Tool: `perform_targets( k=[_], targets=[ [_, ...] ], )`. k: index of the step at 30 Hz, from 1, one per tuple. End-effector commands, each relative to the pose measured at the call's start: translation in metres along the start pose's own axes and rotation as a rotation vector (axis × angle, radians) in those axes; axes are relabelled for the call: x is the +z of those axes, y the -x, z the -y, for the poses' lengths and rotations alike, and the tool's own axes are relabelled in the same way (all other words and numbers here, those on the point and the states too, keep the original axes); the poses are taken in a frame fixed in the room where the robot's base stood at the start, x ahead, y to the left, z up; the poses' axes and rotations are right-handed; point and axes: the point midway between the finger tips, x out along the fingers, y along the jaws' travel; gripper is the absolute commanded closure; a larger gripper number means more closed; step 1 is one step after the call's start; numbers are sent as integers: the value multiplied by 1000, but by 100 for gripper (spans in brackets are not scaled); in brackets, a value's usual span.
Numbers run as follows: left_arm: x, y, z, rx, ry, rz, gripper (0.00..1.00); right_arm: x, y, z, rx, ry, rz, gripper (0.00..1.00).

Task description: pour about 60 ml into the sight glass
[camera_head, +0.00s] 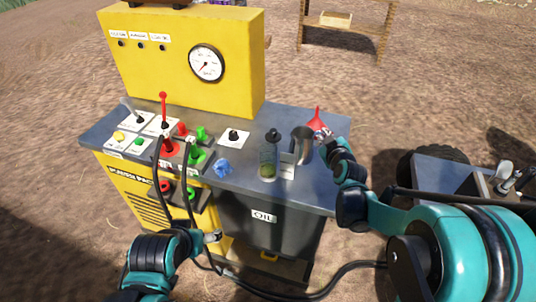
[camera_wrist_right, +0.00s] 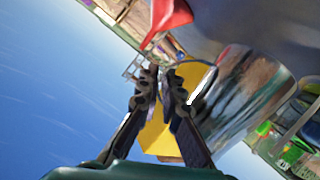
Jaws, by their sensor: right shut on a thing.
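The sight glass (camera_head: 267,158) is a clear upright cylinder on the grey counter, with dark greenish contents low inside and a black cap behind its top. A shiny metal jug (camera_head: 301,143) is just right of it, upright; I cannot tell whether it touches the counter. My right gripper (camera_head: 323,136) is at the jug's right side, shut on its thin handle. In the right wrist view, the gripper's fingers (camera_wrist_right: 161,78) meet at the handle beside the jug's reflective wall (camera_wrist_right: 245,95). My left gripper (camera_head: 212,237) is low before the yellow cabinet; its jaws are unclear.
A red funnel (camera_head: 317,119) stands behind my right gripper. A blue crumpled cloth (camera_head: 222,167) lies left of the sight glass. The yellow panel (camera_head: 185,60) with a gauge rises behind. Levers, couplings and black hoses crowd the left side. The oil tank (camera_head: 263,217) is below the counter.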

Motion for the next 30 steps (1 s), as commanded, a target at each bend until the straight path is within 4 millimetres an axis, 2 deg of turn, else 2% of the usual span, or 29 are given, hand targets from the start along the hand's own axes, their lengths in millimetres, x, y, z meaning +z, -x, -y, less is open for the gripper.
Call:
perform_targets(
  k=[1, 4, 15, 23, 30],
  targets=[
    [5, -7, 0, 0, 0, 0, 22, 9, -3, 5, 1, -1, -1, 100],
    [7, -10, 0, 0, 0, 0, 22, 14, -5, 8, 1, -1, -1, 100],
    [7, -11, 0, 0, 0, 0, 22, 16, -5, 9, 3, -1, -2, 100],
    [7, -10, 0, 0, 0, 0, 22, 8, -2, 10, 25, 51, -5, 100],
    [5, -7, 0, 0, 0, 0, 22, -10, 5, 14, 66, 166, -11, 100]
  ],
)
